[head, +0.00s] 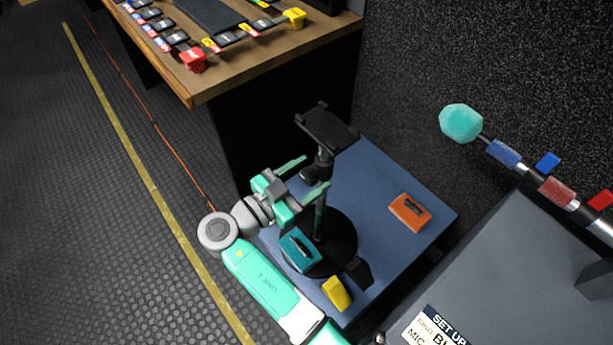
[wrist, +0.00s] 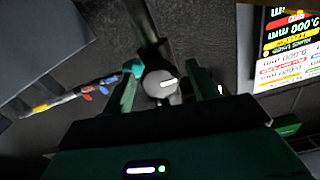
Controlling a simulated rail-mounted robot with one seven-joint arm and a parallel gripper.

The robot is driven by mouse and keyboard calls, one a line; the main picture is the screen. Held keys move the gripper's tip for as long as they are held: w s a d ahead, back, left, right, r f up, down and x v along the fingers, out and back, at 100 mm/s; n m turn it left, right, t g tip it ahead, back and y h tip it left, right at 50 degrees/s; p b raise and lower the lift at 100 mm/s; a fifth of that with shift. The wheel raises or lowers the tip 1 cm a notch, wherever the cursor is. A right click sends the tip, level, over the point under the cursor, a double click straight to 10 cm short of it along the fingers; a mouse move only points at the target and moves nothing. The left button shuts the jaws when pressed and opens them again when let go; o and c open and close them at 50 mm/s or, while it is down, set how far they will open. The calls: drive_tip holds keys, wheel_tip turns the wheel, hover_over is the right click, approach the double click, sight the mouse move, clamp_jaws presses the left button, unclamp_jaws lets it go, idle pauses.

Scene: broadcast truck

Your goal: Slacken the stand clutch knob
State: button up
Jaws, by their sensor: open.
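A black stand rises from a round base (head: 345,235) on a blue-topped surface, with a flat holder (head: 327,127) on top. The stand clutch knob (head: 309,175) is a dark round piece on the side of the pole, just below the holder. In the wrist view the knob (wrist: 160,88) looks grey and round with a white mark. My gripper (head: 306,177) is open, its green fingers pointing at the stand. In the wrist view the knob shows between the two fingers (wrist: 162,75), with gaps on both sides. I see no contact.
The blue surface (head: 375,188) also carries an orange box (head: 410,212), a teal box (head: 300,251), a yellow block (head: 337,293) and a black block (head: 358,272). A wooden desk (head: 255,60) stands behind. A boom with a teal foam tip (head: 461,123) is at the right.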

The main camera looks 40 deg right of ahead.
drive_tip(key=c, duration=1)
drive_tip(key=shift+a+r+n+p, duration=0.1)
drive_tip(key=shift+r+n+p, duration=0.15)
drive_tip(key=shift+n+p, duration=0.75)
drive_tip(key=shift+f+n+p, duration=0.1)
drive_tip(key=shift+n+p, duration=0.4)
drive_tip(key=shift+n, duration=0.6)
drive_tip(key=shift+f, duration=0.15)
drive_tip(key=o, duration=1)
drive_tip(key=a+p, duration=0.1)
drive_tip(key=a, duration=0.6)
drive_tip(key=shift+w+a+p, duration=0.3)
drive_tip(key=shift+w+a, duration=0.05)
drive_tip(key=shift+w, duration=0.05)
